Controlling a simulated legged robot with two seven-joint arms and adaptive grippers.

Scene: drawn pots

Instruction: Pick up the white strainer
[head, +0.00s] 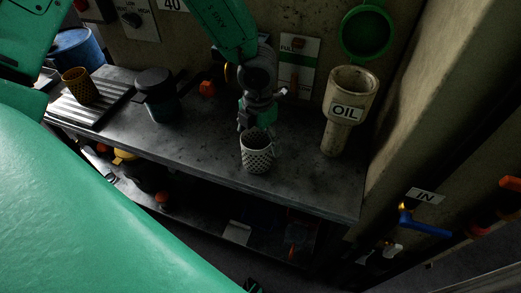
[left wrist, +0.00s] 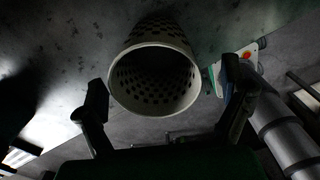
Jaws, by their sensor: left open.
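The white strainer (head: 257,157), a perforated cup, stands upright on the dark workbench (head: 210,150) near its front edge. It also shows in the left wrist view (left wrist: 157,106), with its round rim towards the camera and its dark inside visible. My left gripper (head: 257,127) is just above and behind the strainer in the head view, hiding part of its rim. In the left wrist view the two fingers of my left gripper (left wrist: 168,100) are spread, one on either side of the strainer, and not closed on it. My right gripper is out of view.
A white OIL funnel container (head: 345,112) stands to the right. A dark lidded pot (head: 157,95) and a yellow perforated cup (head: 79,86) on a ribbed tray (head: 100,104) are to the left. A wall rises behind; the bench between pot and strainer is clear.

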